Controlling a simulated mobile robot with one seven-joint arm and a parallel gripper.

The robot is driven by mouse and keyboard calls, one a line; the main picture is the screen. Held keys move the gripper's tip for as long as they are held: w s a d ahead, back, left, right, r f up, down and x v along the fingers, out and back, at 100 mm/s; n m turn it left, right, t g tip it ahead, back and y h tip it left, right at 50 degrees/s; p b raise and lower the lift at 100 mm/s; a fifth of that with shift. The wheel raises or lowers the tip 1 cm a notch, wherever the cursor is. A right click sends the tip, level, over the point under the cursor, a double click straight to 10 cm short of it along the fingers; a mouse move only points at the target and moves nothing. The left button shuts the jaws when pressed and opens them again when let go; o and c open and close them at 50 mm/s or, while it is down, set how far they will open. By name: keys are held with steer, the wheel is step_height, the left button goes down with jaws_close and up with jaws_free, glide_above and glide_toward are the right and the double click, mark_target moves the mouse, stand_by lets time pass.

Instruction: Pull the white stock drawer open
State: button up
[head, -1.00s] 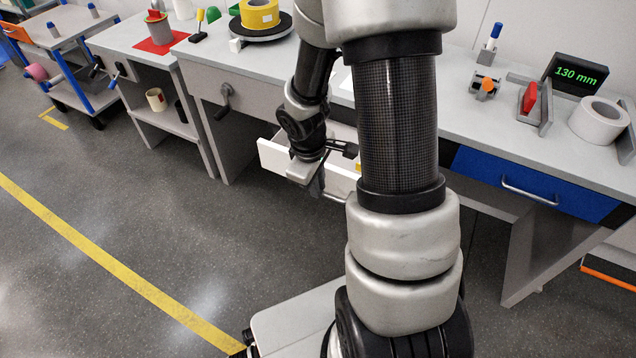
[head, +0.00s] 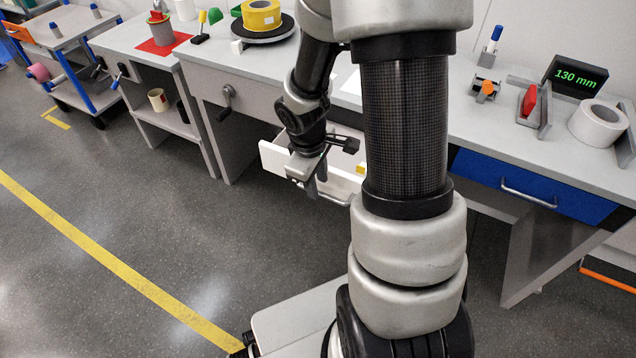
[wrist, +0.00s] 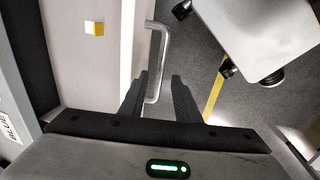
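The white stock drawer (head: 277,159) stands pulled out from under the bench, left of my arm in the head view. In the wrist view its interior floor (wrist: 75,70) shows left of its white front. Its metal bar handle (wrist: 163,45) runs along that front; a little of the handle (head: 335,198) also shows in the head view. My gripper (wrist: 159,92) has its two dark fingers apart, with the near end of the handle between their tips. A gap shows between the right finger and the bar. My gripper (head: 317,184) is at the drawer front in the head view, partly hidden.
A small yellow and white block (wrist: 94,28) lies in the drawer. A closed blue drawer (head: 535,186) is at the right of the bench. A hand crank (head: 226,97) sticks out at the left. The floor in front is open.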

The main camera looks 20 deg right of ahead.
step_height(320, 180, up, 14)
steer(key=s+a+p, duration=0.1)
steer(key=a+p, duration=0.1)
steer(key=p, duration=0.3)
steer(key=shift+s+r, duration=0.25)
steer(key=shift+s, duration=0.15)
steer(key=shift+a, duration=0.1)
steer(key=s+a+r+m+t+y, duration=0.1)
steer(key=s+a+r+m, duration=0.1)
steer(key=s+r+m, duration=0.3)
steer(key=s+a+r+t, duration=0.2)
steer(key=s+r, duration=0.1)
steer(key=r, duration=0.4)
steer(key=s+a+r+m+t+y, duration=0.1)
steer(key=s+a+r+m, duration=0.15)
steer(key=r, duration=0.35)
step_height(320, 180, up, 16)
steer(key=s+p, duration=0.1)
steer(key=p, duration=1.5)
steer(key=shift+d, duration=0.4)
steer(key=shift+d+f, duration=0.1)
steer(key=shift+d, duration=0.05)
